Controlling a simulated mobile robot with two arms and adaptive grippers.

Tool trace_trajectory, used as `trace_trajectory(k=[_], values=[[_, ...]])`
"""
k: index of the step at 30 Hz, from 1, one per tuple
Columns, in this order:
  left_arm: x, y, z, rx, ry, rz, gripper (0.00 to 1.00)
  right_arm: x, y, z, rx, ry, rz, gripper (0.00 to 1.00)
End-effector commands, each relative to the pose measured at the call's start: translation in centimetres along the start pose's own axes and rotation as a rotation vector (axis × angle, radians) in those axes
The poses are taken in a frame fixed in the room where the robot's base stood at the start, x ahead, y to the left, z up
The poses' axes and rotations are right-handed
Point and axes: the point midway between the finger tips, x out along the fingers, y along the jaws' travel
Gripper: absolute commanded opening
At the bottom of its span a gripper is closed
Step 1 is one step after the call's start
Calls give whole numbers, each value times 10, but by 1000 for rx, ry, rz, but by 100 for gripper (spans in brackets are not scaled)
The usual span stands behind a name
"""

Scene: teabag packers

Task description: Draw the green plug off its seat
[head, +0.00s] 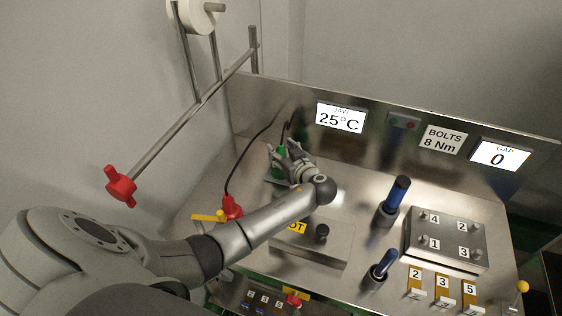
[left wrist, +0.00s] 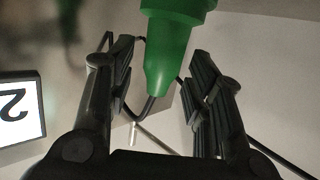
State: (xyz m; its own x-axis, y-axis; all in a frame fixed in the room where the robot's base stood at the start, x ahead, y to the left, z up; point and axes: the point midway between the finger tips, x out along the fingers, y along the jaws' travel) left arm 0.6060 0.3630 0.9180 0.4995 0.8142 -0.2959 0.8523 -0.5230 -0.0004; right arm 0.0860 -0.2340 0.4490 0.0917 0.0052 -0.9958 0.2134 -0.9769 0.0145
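The green plug (head: 281,150) shows in small part at the back left of the steel bench, mostly hidden by my left gripper (head: 279,161). In the left wrist view the green plug (left wrist: 172,50) hangs down from the top of the picture, its narrow end between the two fingers. My left gripper (left wrist: 160,60) is open, with a finger on each side of the plug; a gap shows on the left side and a narrower one on the right. The plug's seat is not clear in either view. My right gripper is not in view.
A red plug (head: 231,207) with a black cable stands at the bench's left. Two blue-handled tools (head: 396,193) and a numbered plate (head: 446,239) are to the right. A red-handled rail (head: 121,185) is at left.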

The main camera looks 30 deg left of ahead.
Motion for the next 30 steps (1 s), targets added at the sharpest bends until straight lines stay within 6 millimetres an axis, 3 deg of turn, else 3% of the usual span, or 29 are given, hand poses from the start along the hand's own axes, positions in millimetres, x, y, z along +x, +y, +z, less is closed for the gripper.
trace_trajectory(k=[2, 9, 22, 30], values=[[0, 0, 0, 0, 0, 0, 32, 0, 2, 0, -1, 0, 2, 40], [0, 0, 0, 0, 0, 0, 1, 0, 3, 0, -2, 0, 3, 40], [-2, 0, -6, -3, 1, 1, 0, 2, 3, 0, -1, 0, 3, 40], [-14, 0, -47, -7, 2, 1, 0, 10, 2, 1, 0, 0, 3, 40]])
